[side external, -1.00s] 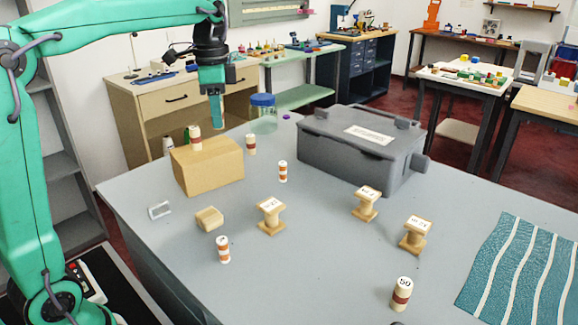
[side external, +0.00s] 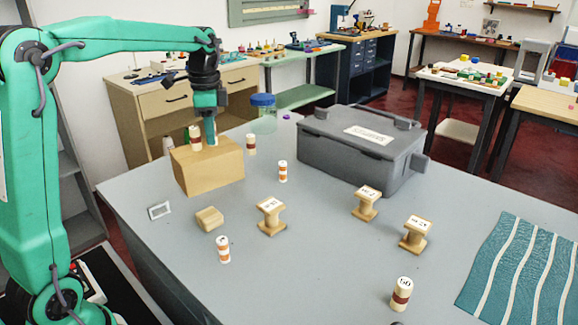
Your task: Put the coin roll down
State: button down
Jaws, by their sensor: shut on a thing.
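My gripper (side external: 212,138) points down over the right part of the tan block (side external: 208,170), its fingertips close to the block's top. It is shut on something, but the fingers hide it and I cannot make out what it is. A red-banded coin roll (side external: 195,138) stands upright on the block just left of the fingertips. Other coin rolls stand upright on the counter: one behind the block's right side (side external: 251,144), one right of it (side external: 283,172), one near the front left (side external: 223,250), and a larger one marked 50 (side external: 401,294) at the front.
A grey case (side external: 360,150) stands right of the block, with a blue-lidded jar (side external: 263,113) behind. Several wooden spools (side external: 271,217), a small wooden block (side external: 209,219) and a small frame (side external: 159,210) lie in front. A striped teal cloth (side external: 525,275) covers the right side.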

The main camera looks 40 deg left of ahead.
jog(key=shift+f, duration=0.5)
jog(key=shift+f, duration=0.1)
jog(key=c, duration=1.2)
grip_release()
jog(key=shift+c, duration=0.2)
notch_tip(320, 180, up, 12)
jog(key=shift+r, duration=0.1)
